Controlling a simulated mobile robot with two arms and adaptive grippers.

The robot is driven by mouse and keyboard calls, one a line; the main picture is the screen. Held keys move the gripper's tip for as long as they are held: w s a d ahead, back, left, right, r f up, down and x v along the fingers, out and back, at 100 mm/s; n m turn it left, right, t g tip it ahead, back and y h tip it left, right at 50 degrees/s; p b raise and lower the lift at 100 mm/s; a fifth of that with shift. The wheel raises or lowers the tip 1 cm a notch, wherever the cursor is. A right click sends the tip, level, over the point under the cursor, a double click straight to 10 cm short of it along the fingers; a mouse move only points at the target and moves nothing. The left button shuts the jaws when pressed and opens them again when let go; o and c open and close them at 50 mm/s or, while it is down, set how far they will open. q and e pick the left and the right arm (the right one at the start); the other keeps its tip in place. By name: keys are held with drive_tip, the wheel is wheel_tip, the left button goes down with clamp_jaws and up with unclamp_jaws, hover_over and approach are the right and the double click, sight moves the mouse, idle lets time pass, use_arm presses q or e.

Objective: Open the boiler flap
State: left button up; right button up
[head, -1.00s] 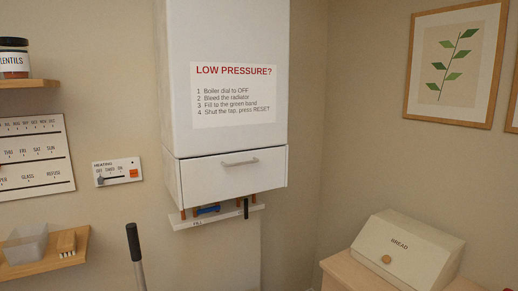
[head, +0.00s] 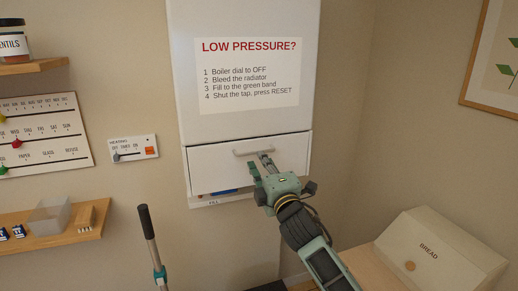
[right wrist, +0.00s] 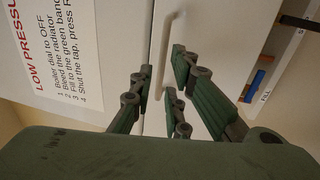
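The boiler flap (head: 218,168) is the white front panel at the bottom of the white boiler (head: 250,120). It looks shut, flush with the body above. Its pale bar handle (head: 240,153) runs across its upper part. My right gripper (head: 262,163) is in front of the flap, at the handle's right end. In the right wrist view, the handle (right wrist: 167,40) reaches down between the spread fingers of my gripper (right wrist: 163,85). The fingers stand apart, and I see no clear grip on the bar. My left gripper is not in view.
A heating panel (head: 134,149) is on the wall to the left. A shelf with a clear tub (head: 50,217) is below it. A black-handled pole (head: 148,222) stands in front. A bread box (head: 432,255) stands at lower right. A narrow shelf (head: 212,203) is under the boiler.

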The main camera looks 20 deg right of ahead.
drive_tip(key=shift+w+r+p, duration=0.2)
drive_tip(key=shift+w+p, duration=0.2)
drive_tip(key=shift+w, duration=0.95)
drive_tip(key=shift+w+r+p, duration=0.2)
drive_tip(key=shift+w+p, duration=0.15)
drive_tip(key=shift+w, duration=0.95)
drive_tip(key=shift+d, duration=0.15)
drive_tip(key=shift+c, duration=0.4)
clamp_jaws()
